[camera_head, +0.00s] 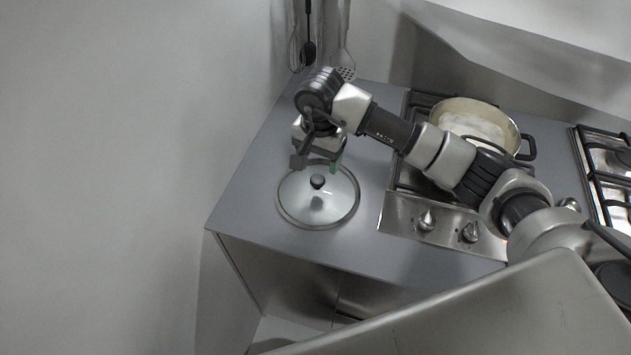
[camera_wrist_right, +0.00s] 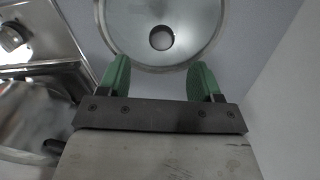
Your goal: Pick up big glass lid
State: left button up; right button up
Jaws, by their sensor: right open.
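The big glass lid (camera_head: 318,195) lies flat on the grey counter in the head view, left of the stove. It is round and clear with a metal rim and a black knob in its middle. My right gripper (camera_head: 317,166) is above the lid's far edge, open and empty. In the right wrist view the lid (camera_wrist_right: 130,38) shows at the top with its knob, ahead of the green fingertips of my right gripper (camera_wrist_right: 159,80). The fingers are apart with nothing between them. My left gripper is not in view.
A cream pan (camera_head: 473,122) sits on the stove (camera_head: 400,207) right of the lid, beneath my right arm. Another hob (camera_head: 610,165) is farther right. Utensils (camera_head: 308,45) hang at the back wall. The counter (camera_head: 250,190) around the lid is clear; a wall stands at left.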

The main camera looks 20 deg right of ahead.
aim_at(317, 180)
jog(key=shift+s+f, duration=0.25)
jog(key=shift+f, duration=0.65)
jog(key=shift+w+a+f+p, duration=0.1)
jog(key=shift+f+p, duration=0.2)
jog(key=shift+p, duration=0.05)
jog(key=f, duration=0.1)
jog(key=f+p, duration=0.1)
jog(key=f, duration=0.1)
jog(key=f+p, duration=0.1)
jog(key=shift+a+f, duration=0.2)
jog(key=shift+a, duration=0.05)
jog(key=shift+f, duration=0.35)
jog(key=shift+c, duration=0.5)
grip_shut()
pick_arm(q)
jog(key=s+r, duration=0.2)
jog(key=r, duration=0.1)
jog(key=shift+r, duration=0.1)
